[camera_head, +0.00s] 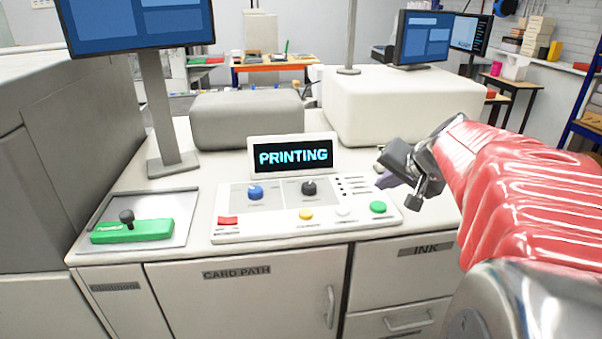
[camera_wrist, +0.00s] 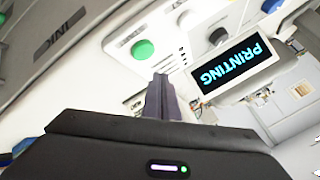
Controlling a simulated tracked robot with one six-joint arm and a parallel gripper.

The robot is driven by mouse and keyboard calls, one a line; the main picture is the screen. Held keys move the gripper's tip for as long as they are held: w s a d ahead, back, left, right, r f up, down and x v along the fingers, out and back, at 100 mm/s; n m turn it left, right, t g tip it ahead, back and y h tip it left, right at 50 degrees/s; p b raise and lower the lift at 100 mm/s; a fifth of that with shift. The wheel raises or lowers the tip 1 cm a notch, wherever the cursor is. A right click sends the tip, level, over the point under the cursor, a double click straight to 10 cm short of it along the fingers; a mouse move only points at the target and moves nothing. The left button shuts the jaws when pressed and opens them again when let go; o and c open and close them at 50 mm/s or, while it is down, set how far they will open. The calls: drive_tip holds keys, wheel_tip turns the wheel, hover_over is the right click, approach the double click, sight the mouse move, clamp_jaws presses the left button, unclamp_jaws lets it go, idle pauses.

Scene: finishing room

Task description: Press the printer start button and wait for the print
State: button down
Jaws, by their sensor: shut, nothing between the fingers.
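The printer's display (camera_head: 293,156) reads "PRINTING" in blue letters on black; it also shows in the wrist view (camera_wrist: 236,66). The control panel (camera_head: 270,226) below it carries a green button (camera_head: 378,207) at its right end, a white button (camera_head: 343,212), a yellow button (camera_head: 306,215), a red switch (camera_head: 228,221), a blue knob (camera_head: 255,193) and a black knob (camera_head: 309,188). My gripper (camera_head: 418,203) is shut and empty, to the right of the green button and apart from it. In the wrist view the shut fingers (camera_wrist: 161,98) point toward the panel, with the green button (camera_wrist: 142,49) beyond them.
A green block with a black knob (camera_head: 132,230) lies on a grey plate at the left. A monitor on a post (camera_head: 157,110) stands behind it. Grey (camera_head: 247,118) and white (camera_head: 400,104) housings rise behind the panel. Cabinet doors (camera_head: 245,295) form the front.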

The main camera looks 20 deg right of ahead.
drive_tip(key=shift+r, duration=1.15)
